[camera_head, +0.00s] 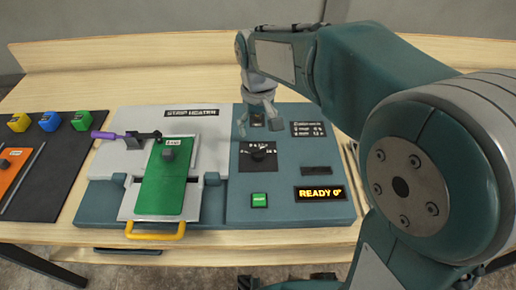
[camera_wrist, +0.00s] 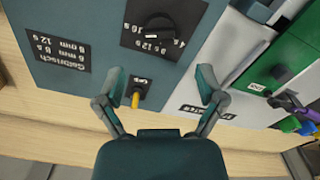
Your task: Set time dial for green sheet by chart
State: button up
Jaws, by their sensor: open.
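The time dial (camera_head: 258,155) is a black knob on the teal console; it also shows upside down in the wrist view (camera_wrist: 158,28), with a white mark and second labels around it. The chart (camera_head: 308,129) is a small black plate right of the dial, also in the wrist view (camera_wrist: 58,52); its text is too small to read surely. The green sheet (camera_head: 163,195) lies on the heater's tray, under a dark grip block. My gripper (camera_head: 257,122) is open and empty behind the dial; in the wrist view (camera_wrist: 160,82) its fingers are spread, apart from the dial.
A small yellow-tipped switch (camera_wrist: 136,98) shows between my fingers. A green button (camera_head: 259,200) and a lit READY display (camera_head: 320,193) are at the console's front. The tray has a yellow handle (camera_head: 155,232). A black board (camera_head: 50,175) with coloured blocks is at left.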

aim_at(258, 150)
notch_tip(258, 150, down, 9)
jog(key=shift+r, duration=0.15)
jog(key=c, duration=1.1)
